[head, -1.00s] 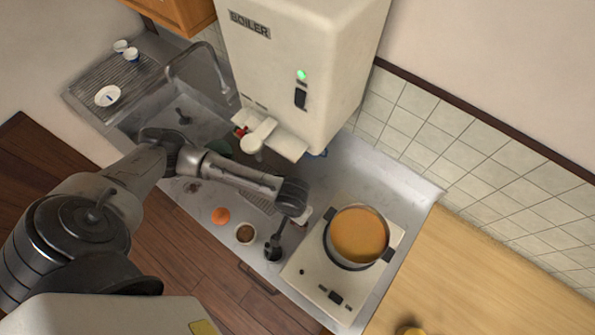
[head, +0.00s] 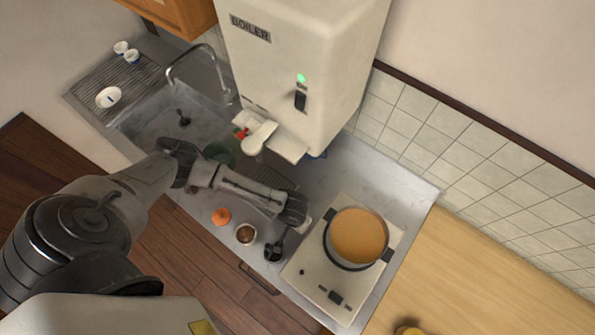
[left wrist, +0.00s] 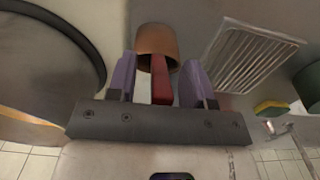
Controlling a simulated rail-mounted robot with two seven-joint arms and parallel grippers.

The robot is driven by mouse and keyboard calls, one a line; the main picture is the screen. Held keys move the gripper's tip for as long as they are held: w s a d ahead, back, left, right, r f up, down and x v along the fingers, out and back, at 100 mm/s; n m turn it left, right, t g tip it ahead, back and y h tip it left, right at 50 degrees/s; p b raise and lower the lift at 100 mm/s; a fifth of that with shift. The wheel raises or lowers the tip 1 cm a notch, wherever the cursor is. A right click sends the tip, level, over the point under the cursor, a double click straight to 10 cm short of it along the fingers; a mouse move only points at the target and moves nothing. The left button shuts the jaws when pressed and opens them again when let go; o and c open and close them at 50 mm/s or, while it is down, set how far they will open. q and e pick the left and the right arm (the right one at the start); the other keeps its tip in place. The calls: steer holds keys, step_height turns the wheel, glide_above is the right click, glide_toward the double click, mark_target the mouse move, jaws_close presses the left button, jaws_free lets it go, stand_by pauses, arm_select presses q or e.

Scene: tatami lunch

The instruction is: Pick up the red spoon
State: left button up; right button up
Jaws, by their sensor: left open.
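In the left wrist view, the red spoon (left wrist: 161,88) shows as a red handle rising out of a brown cup (left wrist: 157,42) toward the camera. The spoon's lower end is hidden in the cup. My left gripper (left wrist: 160,68) is open, with one purple finger on each side of the handle. Gaps show between the handle and both fingers. In the head view, my left gripper (head: 280,238) reaches down over the counter beside the stove, and I cannot make out the red handle there. My right gripper is not in view.
A pot of orange soup (head: 358,236) sits on the stove (head: 310,273), close right of my gripper. A small cup with brown contents (head: 245,234) and an orange item (head: 221,216) stand to its left. The boiler (head: 295,60) hangs behind.

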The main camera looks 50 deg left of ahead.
arm_select(q)
jaws_close()
stand_by(0.4)
steer(key=shift+r, duration=0.1)
